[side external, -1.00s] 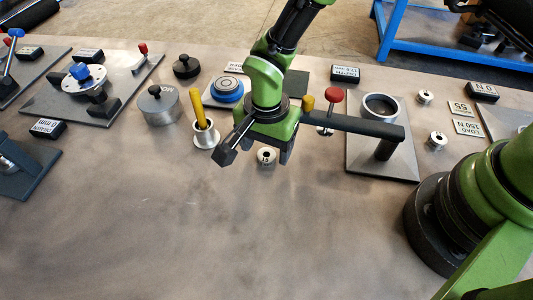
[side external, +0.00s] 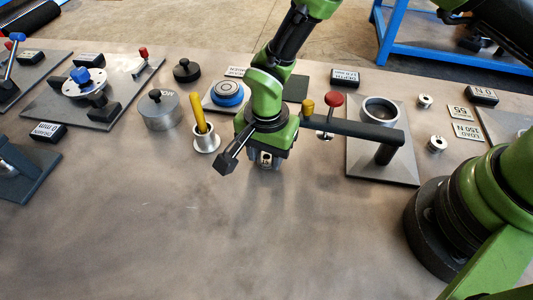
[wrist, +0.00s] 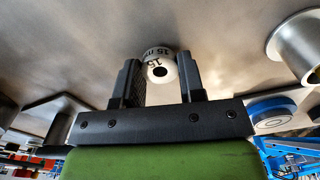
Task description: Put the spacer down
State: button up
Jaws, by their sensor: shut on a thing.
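The spacer (side external: 266,159) is a small pale ring with a dark hole and dark lettering. In the wrist view the spacer (wrist: 159,69) shows "15" and sits between the two dark fingers. My gripper (side external: 266,163) is shut on it, low over the open metal table (side external: 260,240). It also shows in the wrist view (wrist: 161,82). The fingers hide part of the spacer in the side view. I cannot tell whether its underside touches the table.
A metal cup with a yellow-handled tool (side external: 203,138) stands close on the left. A blue round part (side external: 228,92) is behind. A stand with a ring (side external: 381,108) is to the right, with small spacers (side external: 437,143) beyond. The front of the table is clear.

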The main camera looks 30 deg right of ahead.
notch_tip(320, 180, up, 9)
jog(key=shift+w+f, duration=0.1)
jog(key=shift+f, duration=0.05)
jog(key=w+d+r+n, duration=0.3)
jog(key=w+d+n, duration=0.15)
jog(key=d, duration=0.35)
jog(key=s+d+r+n, duration=0.6)
jog(key=s+d+n, duration=0.1)
jog(key=d, duration=0.3)
jog(key=n, duration=0.7)
send_over(379, 114)
jog(key=shift+m, duration=0.25)
notch_tip(379, 114, down, 10)
jog(key=shift+r, duration=0.1)
jog(key=shift+f, duration=2.9)
jog(key=shift+f, duration=0.55)
